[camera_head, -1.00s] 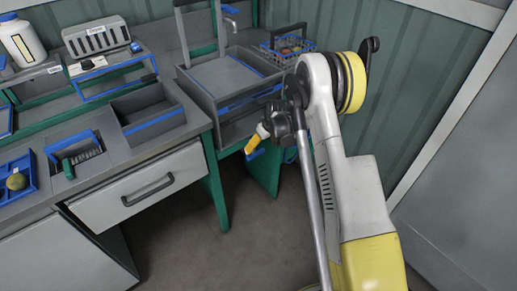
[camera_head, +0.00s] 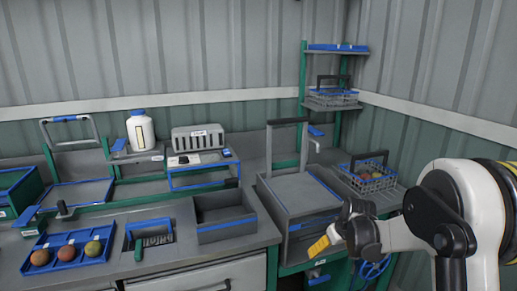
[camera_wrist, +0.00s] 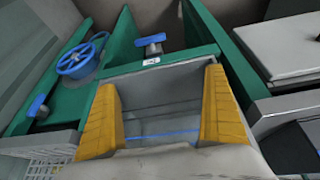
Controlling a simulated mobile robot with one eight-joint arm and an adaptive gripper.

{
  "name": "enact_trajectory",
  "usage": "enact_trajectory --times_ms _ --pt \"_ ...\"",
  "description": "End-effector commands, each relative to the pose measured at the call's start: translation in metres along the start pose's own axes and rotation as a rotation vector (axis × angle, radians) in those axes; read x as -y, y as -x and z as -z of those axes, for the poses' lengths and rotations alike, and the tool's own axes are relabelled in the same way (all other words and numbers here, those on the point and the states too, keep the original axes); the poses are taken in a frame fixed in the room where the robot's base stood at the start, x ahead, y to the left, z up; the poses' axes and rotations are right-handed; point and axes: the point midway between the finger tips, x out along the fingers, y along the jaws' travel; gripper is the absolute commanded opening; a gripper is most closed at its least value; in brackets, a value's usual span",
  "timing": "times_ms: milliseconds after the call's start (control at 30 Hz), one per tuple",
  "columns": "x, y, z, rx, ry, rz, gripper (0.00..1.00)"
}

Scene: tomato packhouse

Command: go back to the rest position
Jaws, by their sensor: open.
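My gripper (camera_head: 320,246) is at the right of the head view, in front of the grey box unit with a raised handle frame. One yellow finger shows clearly there. In the wrist view my gripper (camera_wrist: 163,105) has its two yellow fingers wide apart, with nothing between them. Behind the fingers are a grey bin-like space with a blue line and a green frame. My white arm (camera_head: 475,200) comes in from the right edge.
A blue tray (camera_head: 38,269) with tomatoes lies on the bench at left. An open grey bin (camera_head: 226,236) stands beside the box unit (camera_head: 272,208). A wire basket (camera_head: 372,184) with produce is behind my arm. A blue valve wheel (camera_wrist: 82,60) is left of my fingers.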

Motion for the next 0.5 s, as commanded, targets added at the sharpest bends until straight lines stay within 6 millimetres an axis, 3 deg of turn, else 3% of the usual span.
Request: enact_trajectory --times_ms 33,200,367,500 --pt "0.009 0.03 -0.001 -0.008 -0.01 -0.007 1.0" --pt "0.037 0.114 -0.017 -0.038 -0.053 -0.032 1.0" --pt "0.064 0.179 -0.048 -0.069 -0.093 -0.053 1.0" --pt "0.086 0.224 -0.086 -0.098 -0.128 -0.068 1.0"
